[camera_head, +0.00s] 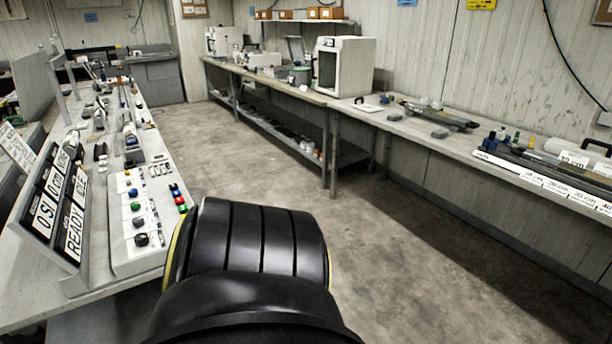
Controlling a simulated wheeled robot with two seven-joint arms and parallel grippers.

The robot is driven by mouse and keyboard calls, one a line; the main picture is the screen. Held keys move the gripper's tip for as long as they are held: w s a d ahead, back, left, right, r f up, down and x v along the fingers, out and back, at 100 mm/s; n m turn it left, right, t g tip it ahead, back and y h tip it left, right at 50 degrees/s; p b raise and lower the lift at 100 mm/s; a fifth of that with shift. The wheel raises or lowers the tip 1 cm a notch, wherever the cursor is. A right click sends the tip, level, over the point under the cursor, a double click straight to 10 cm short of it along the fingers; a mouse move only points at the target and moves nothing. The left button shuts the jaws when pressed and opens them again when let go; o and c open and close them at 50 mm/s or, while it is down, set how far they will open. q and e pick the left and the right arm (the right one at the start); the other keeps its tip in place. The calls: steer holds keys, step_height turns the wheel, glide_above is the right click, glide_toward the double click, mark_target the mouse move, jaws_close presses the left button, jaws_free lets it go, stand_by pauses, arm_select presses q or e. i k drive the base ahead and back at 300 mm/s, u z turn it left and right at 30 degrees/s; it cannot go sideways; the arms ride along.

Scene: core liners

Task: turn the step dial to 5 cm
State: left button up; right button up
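A pale control panel (150,257) lies on the left bench near its front right edge. It carries a column of several small knobs, among them a dark knob (141,239) nearest me and a green-looking knob (135,207) farther up. The labels are too small to read, so I cannot tell which knob is the step dial or where it points. A tilted dark board (45,210) with white word plates, one reading READY, stands left of the panel. Neither of my grippers is in view; a large black part of my own body fills the bottom middle.
The left bench (90,300) holds more equipment farther back. A long bench (440,140) with a white box machine (343,67) runs along the right wall. The concrete floor (260,160) between is clear.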

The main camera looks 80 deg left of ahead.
mark_target(139, 221)
steer(key=i, duration=0.65)
steer(key=u, duration=4.3)
steer(key=i, duration=1.6)
